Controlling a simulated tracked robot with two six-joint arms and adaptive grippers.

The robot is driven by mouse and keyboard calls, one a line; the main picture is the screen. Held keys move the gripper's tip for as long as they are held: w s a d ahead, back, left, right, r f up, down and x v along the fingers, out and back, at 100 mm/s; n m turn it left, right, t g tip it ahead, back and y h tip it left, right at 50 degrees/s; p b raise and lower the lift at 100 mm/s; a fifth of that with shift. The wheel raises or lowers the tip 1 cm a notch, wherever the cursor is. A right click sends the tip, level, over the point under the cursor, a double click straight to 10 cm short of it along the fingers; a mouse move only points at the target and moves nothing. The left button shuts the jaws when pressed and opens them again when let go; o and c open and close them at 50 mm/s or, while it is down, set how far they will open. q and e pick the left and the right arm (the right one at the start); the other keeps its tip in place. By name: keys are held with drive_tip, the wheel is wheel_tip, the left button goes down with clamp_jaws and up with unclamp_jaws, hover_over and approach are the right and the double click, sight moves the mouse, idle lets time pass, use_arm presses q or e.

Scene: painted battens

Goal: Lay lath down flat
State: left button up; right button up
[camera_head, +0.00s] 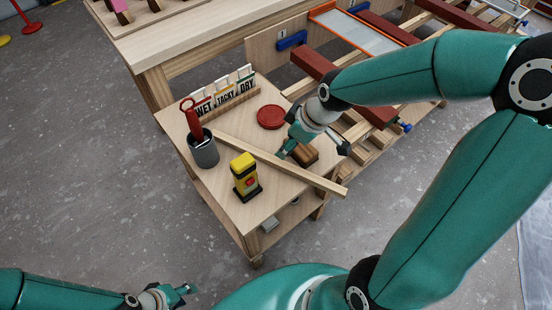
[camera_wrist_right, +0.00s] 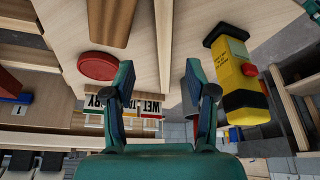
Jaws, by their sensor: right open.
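The lath (camera_head: 318,180) is a long pale wooden strip. It lies across the small side table (camera_head: 222,190), and its right end sticks out past the table's edge. Whether it rests on its broad face or its narrow edge is unclear. My right gripper (camera_head: 284,156) is open, just behind the lath in the head view. In the right wrist view, the lath (camera_wrist_right: 163,40) runs between the open fingers of the gripper (camera_wrist_right: 160,92), which do not appear closed on it. My left gripper (camera_head: 182,291) is low at the left, away from the table; its jaw state is unclear.
A yellow-and-black device (camera_head: 245,178) stands in front of the lath. A grey cup (camera_head: 203,152) with a red-handled tool is at the left. A WET/TACKY/DRY sign (camera_head: 225,97), a red disc (camera_head: 271,117) and a brown block (camera_head: 305,153) are behind. A rack with red battens (camera_head: 312,62) stands beyond.

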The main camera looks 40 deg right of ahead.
sight(272, 159)
drive_tip(key=x, duration=0.4)
drive_tip(key=shift+a+f+b, duration=0.15)
drive_tip(key=shift+b, duration=0.15)
drive_tip(key=shift+a+b+x, duration=0.15)
drive_tip(key=shift+b+x, duration=0.15)
drive_tip(key=shift+x, duration=1)
drive_tip(key=shift+a+b+x, duration=0.1)
drive_tip(key=shift+b+x, duration=0.2)
drive_tip(key=shift+x, duration=1.05)
drive_tip(key=shift+w, duration=0.1)
drive_tip(key=shift+c, duration=0.3)
clamp_jaws()
